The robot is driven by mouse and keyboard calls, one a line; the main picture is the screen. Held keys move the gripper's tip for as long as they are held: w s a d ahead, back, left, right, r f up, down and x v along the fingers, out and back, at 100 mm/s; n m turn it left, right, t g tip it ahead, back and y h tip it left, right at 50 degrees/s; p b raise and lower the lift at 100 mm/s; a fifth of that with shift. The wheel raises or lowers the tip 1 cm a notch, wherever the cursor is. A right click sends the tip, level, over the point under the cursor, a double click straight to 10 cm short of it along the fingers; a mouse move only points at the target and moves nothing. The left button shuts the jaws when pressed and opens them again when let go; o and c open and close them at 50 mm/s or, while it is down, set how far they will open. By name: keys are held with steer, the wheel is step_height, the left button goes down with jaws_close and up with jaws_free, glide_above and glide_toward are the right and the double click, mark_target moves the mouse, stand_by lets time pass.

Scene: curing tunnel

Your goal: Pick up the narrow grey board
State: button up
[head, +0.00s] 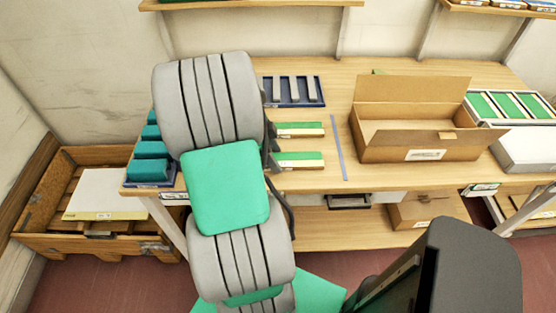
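A dark blue rack (316,101) stands at the back of the wooden bench, right of my arm. Several narrow grey boards (294,88) stand in it side by side; which one is meant I cannot tell. My arm covers the rack's left side. My gripper (270,135) is mostly hidden behind my grey and green arm. Only dark parts show at the arm's right edge, in front of the rack and beside two green-and-cream boards (299,130). Its fingertips and anything between them are hidden.
A thin grey-blue strip (340,148) lies along the bench (375,178). An open cardboard box (425,141) stands right of it. Teal blocks (149,150) sit at the bench's left end. A wooden crate (40,215) is on the floor at left.

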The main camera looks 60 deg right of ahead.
mark_target(281, 158)
steer(key=c, duration=1)
steer(key=shift+r, duration=0.1)
steer(key=shift+r, duration=0.2)
step_height(281, 158, up, 2)
steer(key=shift+w+r+b, duration=0.1)
steer(key=shift+r+b, duration=0.15)
steer(key=shift+b, duration=0.2)
steer(key=s+a+r, duration=0.6)
steer(key=a, duration=0.1)
steer(key=s+a+r, duration=0.3)
steer(key=a+r, duration=0.1)
steer(key=shift+s, duration=0.1)
steer(key=shift+d, duration=0.1)
